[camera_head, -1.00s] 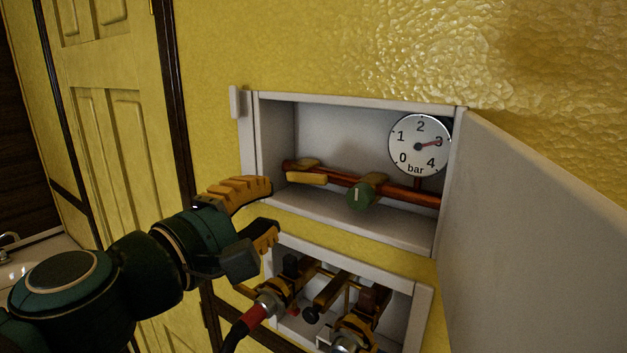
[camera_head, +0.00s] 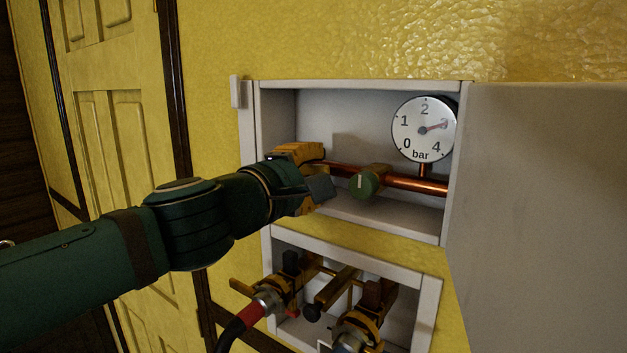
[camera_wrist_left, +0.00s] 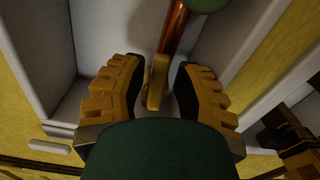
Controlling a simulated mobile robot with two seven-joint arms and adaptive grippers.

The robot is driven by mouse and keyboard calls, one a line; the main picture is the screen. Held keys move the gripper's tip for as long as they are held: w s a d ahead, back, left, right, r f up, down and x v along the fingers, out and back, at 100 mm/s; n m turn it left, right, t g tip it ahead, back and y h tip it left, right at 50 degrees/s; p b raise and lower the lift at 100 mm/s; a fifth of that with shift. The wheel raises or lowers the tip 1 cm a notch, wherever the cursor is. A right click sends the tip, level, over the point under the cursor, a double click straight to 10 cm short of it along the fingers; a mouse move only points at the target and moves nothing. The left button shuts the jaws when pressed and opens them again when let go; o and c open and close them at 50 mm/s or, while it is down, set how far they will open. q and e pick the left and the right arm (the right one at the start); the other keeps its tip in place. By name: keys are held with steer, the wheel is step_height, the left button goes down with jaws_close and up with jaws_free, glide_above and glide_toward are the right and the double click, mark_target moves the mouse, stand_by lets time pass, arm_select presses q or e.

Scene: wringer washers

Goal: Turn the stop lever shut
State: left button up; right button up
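The stop lever (camera_wrist_left: 157,82) is a small brass-yellow handle at the left end of the copper pipe (camera_head: 404,183) in the upper wall box. In the left wrist view it lies between the two fingers of my left gripper (camera_wrist_left: 159,68), with a gap on either side. In the head view my left gripper (camera_head: 314,172) reaches into the left part of the box and hides most or all of the lever. The gripper is open around it. My right gripper is not in view.
A green round knob (camera_head: 364,184) sits on the pipe just right of my gripper. A gauge (camera_head: 423,129) reads about 3 bar. The box's open door (camera_head: 540,200) stands at the right. A lower box (camera_head: 428,310) holds brass taps and a red-collared hose (camera_head: 250,314).

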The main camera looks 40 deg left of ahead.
arm_select(q)
steer(key=shift+w, duration=0.1)
jaws_close()
steer(key=shift+f+m+b, duration=0.25)
steer(key=shift+m+b, duration=0.05)
steer(key=shift+m, duration=0.4)
jaws_free()
steer(key=shift+d, duration=0.1)
